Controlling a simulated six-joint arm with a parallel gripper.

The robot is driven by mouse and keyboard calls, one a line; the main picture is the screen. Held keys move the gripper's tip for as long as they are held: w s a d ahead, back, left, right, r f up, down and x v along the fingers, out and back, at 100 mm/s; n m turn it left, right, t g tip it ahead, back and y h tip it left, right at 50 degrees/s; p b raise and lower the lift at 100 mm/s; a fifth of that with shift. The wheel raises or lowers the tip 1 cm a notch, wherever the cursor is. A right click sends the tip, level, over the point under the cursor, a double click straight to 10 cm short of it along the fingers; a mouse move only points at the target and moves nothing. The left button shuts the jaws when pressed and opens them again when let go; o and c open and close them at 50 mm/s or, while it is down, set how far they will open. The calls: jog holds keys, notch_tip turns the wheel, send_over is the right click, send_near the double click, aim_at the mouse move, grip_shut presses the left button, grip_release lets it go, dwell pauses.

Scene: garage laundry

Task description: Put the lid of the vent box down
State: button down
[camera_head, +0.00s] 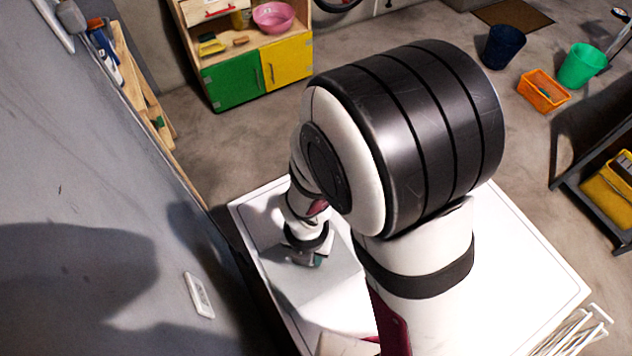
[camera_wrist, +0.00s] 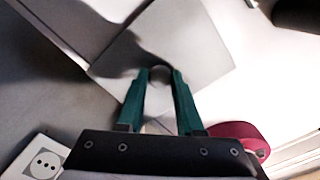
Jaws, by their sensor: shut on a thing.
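My gripper (camera_wrist: 160,72) shows green fingers in the wrist view, shut on a small round knob (camera_wrist: 158,77). The knob is on a pale, roughly square panel, which looks like the lid of the vent box (camera_wrist: 195,40). In the head view my gripper (camera_head: 307,259) is small and partly hidden by my arm, over the left part of a white top. A pale block-like shape, perhaps the vent box (camera_head: 318,289), shows just below it. I cannot tell whether the lid touches what is under it.
The white top (camera_head: 535,262) is largely bare on its right side. A grey wall (camera_head: 100,200) with a white socket plate (camera_head: 198,295) stands close on the left. A white wire rack (camera_head: 580,335) is at the lower right corner.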

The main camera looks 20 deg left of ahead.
jog(key=shift+f, duration=0.1)
jog(key=c, duration=0.5)
grip_release()
jog(key=shift+c, duration=0.2)
notch_tip(320, 180, up, 12)
jog(key=s+d+r+n, duration=0.2)
jog(key=d+n, duration=0.2)
jog(key=n, duration=0.6)
jog(key=s+d+r+n+y, duration=0.1)
jog(key=d+n, duration=0.4)
jog(key=n, duration=0.5)
jog(key=s+d+r+n, duration=0.3)
jog(key=d+r+n, duration=0.1)
jog(key=n, duration=0.6)
jog(key=shift+s+d+y, duration=0.15)
jog(key=shift+d+y, duration=0.25)
jog(key=shift+d, duration=0.25)
